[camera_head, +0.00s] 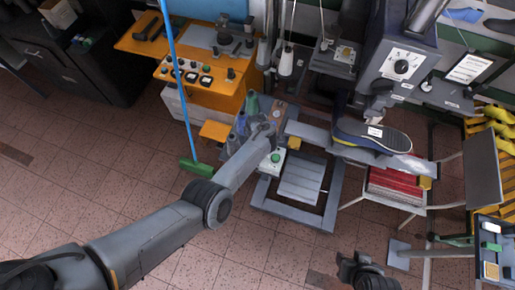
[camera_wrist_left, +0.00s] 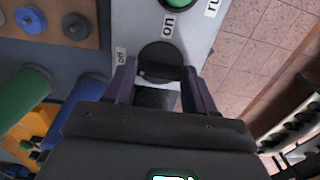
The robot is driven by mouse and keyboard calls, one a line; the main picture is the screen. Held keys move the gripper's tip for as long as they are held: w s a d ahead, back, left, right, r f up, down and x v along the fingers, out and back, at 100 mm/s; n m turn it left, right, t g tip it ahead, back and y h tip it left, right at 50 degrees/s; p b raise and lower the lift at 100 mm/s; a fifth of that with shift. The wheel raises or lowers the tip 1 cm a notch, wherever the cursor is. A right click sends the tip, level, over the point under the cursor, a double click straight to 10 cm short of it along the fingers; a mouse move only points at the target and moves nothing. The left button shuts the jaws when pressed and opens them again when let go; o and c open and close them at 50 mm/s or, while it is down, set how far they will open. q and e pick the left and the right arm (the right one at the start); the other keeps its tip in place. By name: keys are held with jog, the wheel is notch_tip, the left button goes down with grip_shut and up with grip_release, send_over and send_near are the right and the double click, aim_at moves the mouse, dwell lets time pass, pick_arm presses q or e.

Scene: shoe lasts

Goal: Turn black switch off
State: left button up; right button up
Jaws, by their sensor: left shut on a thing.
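The black switch (camera_wrist_left: 158,62) is a round dark knob on a light grey control panel (camera_wrist_left: 130,15), with an "on" label and an "off" label beside it in the left wrist view. My left gripper (camera_wrist_left: 160,82) is shut on the black switch, a finger on each side of it. In the head view my left gripper (camera_head: 268,130) is at the control panel (camera_head: 272,168), which has a green button (camera_head: 275,158); the switch is hidden there by the gripper. My right gripper (camera_head: 360,268) is low in the head view, away from the panel; its fingers are unclear.
Green and blue spools (camera_wrist_left: 25,92) stand close beside my left gripper. A shoe (camera_head: 372,136) sits on the machine to the right. An orange workbench (camera_head: 200,75) and a blue-handled broom (camera_head: 178,75) are to the left. The tiled floor (camera_head: 110,180) is open at front left.

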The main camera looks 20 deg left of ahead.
pick_arm(q)
jog(key=o, duration=1)
jog(key=shift+o, duration=0.2)
notch_tip(320, 180, up, 11)
jog(key=p, duration=0.3)
jog(key=shift+p, duration=0.3)
jog(key=shift+f, duration=0.15)
